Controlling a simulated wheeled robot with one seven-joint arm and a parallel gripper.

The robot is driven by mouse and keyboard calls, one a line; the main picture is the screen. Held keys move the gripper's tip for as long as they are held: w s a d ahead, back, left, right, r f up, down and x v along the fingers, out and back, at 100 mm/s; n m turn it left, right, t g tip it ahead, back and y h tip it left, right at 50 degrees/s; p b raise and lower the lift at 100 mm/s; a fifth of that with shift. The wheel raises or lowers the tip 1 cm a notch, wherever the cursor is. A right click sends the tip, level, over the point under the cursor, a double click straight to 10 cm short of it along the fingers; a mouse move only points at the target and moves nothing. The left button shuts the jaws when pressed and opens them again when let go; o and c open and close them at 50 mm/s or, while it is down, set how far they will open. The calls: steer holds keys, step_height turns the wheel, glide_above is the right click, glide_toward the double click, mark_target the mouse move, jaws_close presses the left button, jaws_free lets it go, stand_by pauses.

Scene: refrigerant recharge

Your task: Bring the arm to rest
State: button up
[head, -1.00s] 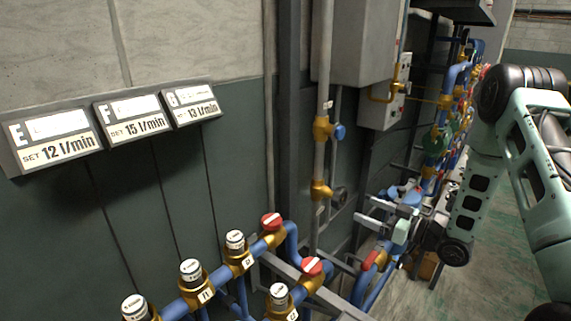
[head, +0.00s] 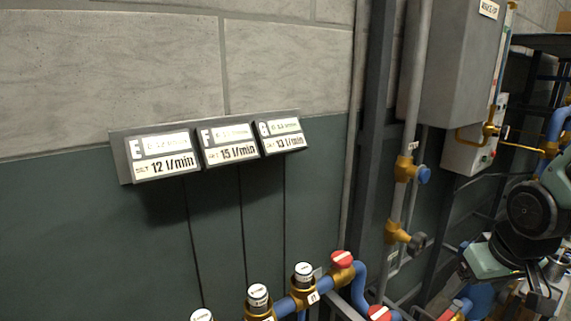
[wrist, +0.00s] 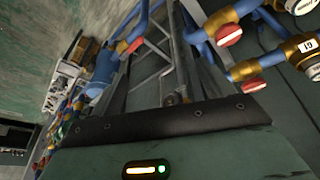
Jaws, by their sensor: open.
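My gripper (head: 484,260) is at the lower right of the head view, at the end of my pale green and black arm. It is open, and I see nothing held in it. Its pale green housing also fills the bottom of the wrist view (wrist: 100,155), with a lit yellow and green indicator on it. The fingers are hard to tell from the metal bars behind them. My gripper is in front of the piping, to the right of the red-capped valves; I cannot tell the gap.
Blue pipes with brass fittings, white-labelled caps (head: 258,297) and a red-capped valve (head: 342,259) run along the bottom. Flow signs E, F and G (head: 165,163) hang on the wall. A grey cabinet (head: 455,65) is at the upper right.

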steer(key=s+a+r+n+g, duration=0.1)
steer(key=s+a+n+g, duration=0.1)
steer(key=s+a, duration=0.6)
steer(key=s+a+r+n+g+y, duration=0.1)
steer(key=s+a+r+n+g, duration=0.1)
steer(key=s+a+n, duration=0.3)
steer(key=s+a, duration=0.4)
steer(key=a, duration=0.3)
